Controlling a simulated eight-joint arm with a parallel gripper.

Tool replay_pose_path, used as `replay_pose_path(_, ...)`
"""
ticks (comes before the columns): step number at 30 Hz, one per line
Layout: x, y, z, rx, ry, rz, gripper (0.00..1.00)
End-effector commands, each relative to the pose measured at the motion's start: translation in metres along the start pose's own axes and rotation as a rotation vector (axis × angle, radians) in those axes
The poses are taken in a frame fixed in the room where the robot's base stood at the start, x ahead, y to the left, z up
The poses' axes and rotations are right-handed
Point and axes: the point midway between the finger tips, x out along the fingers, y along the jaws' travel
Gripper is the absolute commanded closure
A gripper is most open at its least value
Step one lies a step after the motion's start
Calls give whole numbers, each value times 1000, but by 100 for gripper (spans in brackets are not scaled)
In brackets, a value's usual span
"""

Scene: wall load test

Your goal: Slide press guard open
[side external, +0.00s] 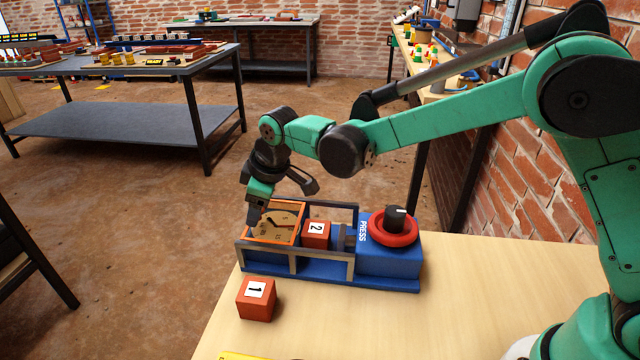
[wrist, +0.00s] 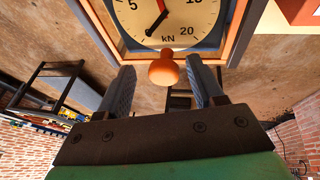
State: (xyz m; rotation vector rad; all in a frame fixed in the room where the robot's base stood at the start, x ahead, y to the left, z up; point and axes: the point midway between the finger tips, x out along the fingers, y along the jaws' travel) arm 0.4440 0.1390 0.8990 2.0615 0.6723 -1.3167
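The blue press (side external: 388,262) stands on the wooden table, with a black knob on a red ring at its right end. Its guard appears to be the orange frame (side external: 272,241) around a dial at the left end; the frame also shows in the wrist view (wrist: 236,45). An orange knob (wrist: 164,70) sticks out from the frame's near edge. My gripper (side external: 254,219) points down at the frame's left side. In the wrist view its fingers are open on either side of the knob, with a visible gap at each side. The dial (wrist: 170,20) reads in kN.
A red block marked 2 (side external: 316,234) sits inside the press, right of the dial. A red block marked 1 (side external: 257,298) stands on the wooden table (side external: 480,310) in front of the press. A brick wall stands behind at the right. Other workbenches are far back.

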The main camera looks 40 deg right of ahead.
Motion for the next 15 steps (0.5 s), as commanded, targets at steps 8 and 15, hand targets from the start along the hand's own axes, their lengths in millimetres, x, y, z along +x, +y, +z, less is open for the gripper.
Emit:
replay_pose_path(8, 0, -2, 0, -2, 0, -5, 39)
replay_pose_path(15, 0, -2, -1, -3, 0, -6, 39)
